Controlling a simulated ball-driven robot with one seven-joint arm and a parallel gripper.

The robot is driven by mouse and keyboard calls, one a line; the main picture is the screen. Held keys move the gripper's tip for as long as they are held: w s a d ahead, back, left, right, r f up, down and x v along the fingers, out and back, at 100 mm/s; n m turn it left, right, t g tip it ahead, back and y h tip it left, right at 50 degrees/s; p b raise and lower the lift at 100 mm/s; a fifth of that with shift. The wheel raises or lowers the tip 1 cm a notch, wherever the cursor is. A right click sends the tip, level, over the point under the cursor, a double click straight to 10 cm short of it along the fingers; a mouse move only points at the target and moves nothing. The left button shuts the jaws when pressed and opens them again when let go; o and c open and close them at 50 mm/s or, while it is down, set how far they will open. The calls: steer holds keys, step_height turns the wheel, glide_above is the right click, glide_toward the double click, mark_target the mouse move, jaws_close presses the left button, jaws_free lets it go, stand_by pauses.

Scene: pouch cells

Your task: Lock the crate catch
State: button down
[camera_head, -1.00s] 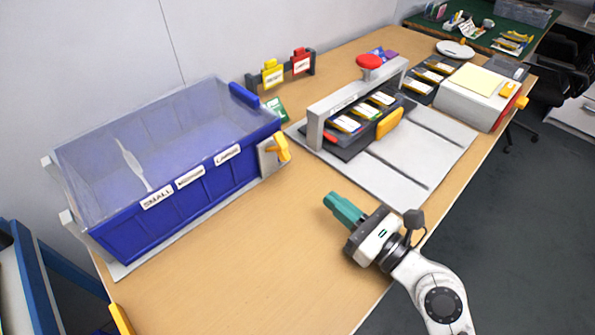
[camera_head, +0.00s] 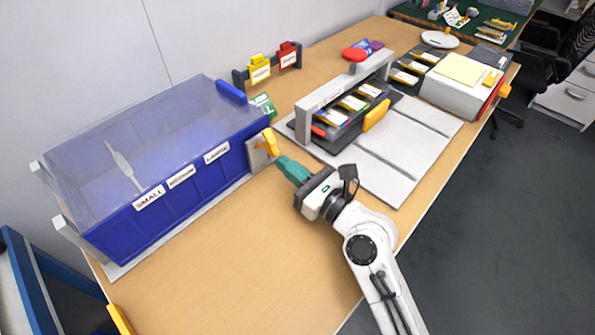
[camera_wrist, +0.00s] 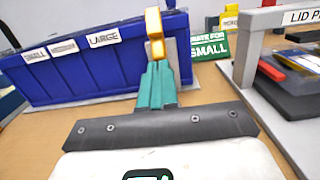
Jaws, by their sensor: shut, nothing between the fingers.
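The blue crate (camera_head: 190,190) with a clear lid (camera_head: 130,150) stands at the left of the table. The yellow catch (camera_head: 270,143) sits on a grey plate (camera_head: 257,156) at the crate's right end. My gripper (camera_head: 281,162) has teal fingers that are shut and empty. Its tips are at or just short of the catch; I cannot tell whether they touch. In the wrist view the catch (camera_wrist: 155,32) rises straight beyond the fingertips (camera_wrist: 157,68), which hide its lower part.
A grey press frame (camera_head: 345,95) with a red knob and several cells stands to the right of the catch. A green sign (camera_head: 263,104) stands behind it. The table front (camera_head: 240,260) is clear.

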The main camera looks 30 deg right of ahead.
steer(key=shift+r, duration=0.15)
steer(key=shift+r+p, duration=0.25)
steer(key=shift+p, duration=0.75)
steer(key=shift+g, duration=0.3)
steer(key=shift+r+g+p, duration=0.4)
steer(key=shift+p, duration=1.9)
